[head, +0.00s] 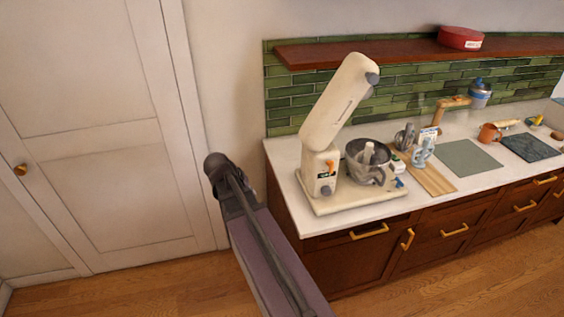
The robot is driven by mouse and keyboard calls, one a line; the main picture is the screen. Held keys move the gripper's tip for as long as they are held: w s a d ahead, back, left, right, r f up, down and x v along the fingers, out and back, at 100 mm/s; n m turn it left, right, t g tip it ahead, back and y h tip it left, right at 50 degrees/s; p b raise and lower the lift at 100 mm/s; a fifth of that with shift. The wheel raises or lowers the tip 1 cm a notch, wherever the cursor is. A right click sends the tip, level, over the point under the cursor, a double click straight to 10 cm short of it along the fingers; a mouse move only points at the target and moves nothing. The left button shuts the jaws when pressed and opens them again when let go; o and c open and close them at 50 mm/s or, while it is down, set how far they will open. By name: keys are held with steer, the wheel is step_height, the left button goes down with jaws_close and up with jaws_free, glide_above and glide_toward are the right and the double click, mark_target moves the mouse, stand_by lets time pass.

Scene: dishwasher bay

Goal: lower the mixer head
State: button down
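A cream stand mixer stands at the left end of the white counter in the head view. Its mixer head (340,102) is tilted up steeply, leaning up and to the right. The mixer's upright column and base (320,172) rest on the counter, with an orange part and a grey knob on the column. A grey metal bowl (366,172) sits on the base to the right of the column, below the raised head. My arm reaches up from the bottom edge, left of the counter and apart from the mixer. No gripper fingers can be made out.
A wooden board (435,182) with small items near it lies right of the mixer. Farther right are a grey-green mat (467,158), an orange mug (489,133) and a dark mat (530,147). A wooden shelf (400,52) with a red tin (460,38) hangs above.

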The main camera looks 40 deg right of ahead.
steer(key=s+a+f+n+y+b, duration=0.3)
steer(key=a+f, duration=0.2)
steer(key=a, duration=0.5)
steer(key=s+a+f+n+y+b, duration=0.3)
steer(key=a+f+n, duration=0.1)
steer(key=a, duration=0.6)
steer(key=shift+f, duration=0.55)
